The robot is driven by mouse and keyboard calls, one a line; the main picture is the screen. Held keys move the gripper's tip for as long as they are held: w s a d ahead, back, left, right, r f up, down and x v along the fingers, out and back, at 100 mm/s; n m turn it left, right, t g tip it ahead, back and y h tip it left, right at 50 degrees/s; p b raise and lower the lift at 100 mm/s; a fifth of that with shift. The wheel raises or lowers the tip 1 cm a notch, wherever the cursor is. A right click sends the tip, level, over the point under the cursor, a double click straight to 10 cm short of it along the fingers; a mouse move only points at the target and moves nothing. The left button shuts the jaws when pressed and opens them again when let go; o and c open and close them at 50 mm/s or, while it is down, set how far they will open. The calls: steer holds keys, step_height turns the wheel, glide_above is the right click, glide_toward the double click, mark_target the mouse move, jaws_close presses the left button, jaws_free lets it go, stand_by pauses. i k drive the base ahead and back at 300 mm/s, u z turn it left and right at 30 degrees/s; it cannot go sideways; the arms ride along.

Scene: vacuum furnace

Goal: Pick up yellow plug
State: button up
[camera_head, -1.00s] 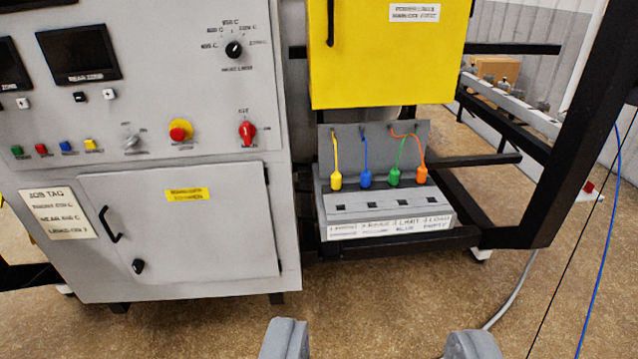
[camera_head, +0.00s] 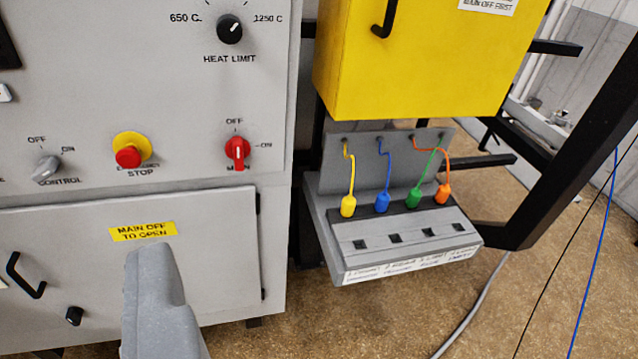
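The yellow plug (camera_head: 348,206) stands upright at the left end of the plug row on a grey socket box (camera_head: 340,250). A yellow cable runs up from it to the box's back panel. The blue plug (camera_head: 382,201) is just to its right. My gripper (camera_head: 152,290) shows at the lower left as one large grey finger, in front of the furnace cabinet. It is apart from the plug in the picture, left of and below it. The second finger cannot be made out, and no held object is visible.
A green plug (camera_head: 413,197) and an orange plug (camera_head: 444,193) complete the row. Several empty square sockets line the front of the box. A yellow cabinet (camera_head: 410,60) hangs above it. A black frame post (camera_head: 570,150) rises at the right. The grey furnace cabinet (camera_head: 230,250) stands left.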

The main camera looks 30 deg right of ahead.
mark_target(348, 206)
steer(key=z, duration=0.3)
steer(key=i, duration=0.85)
steer(key=z, duration=0.65)
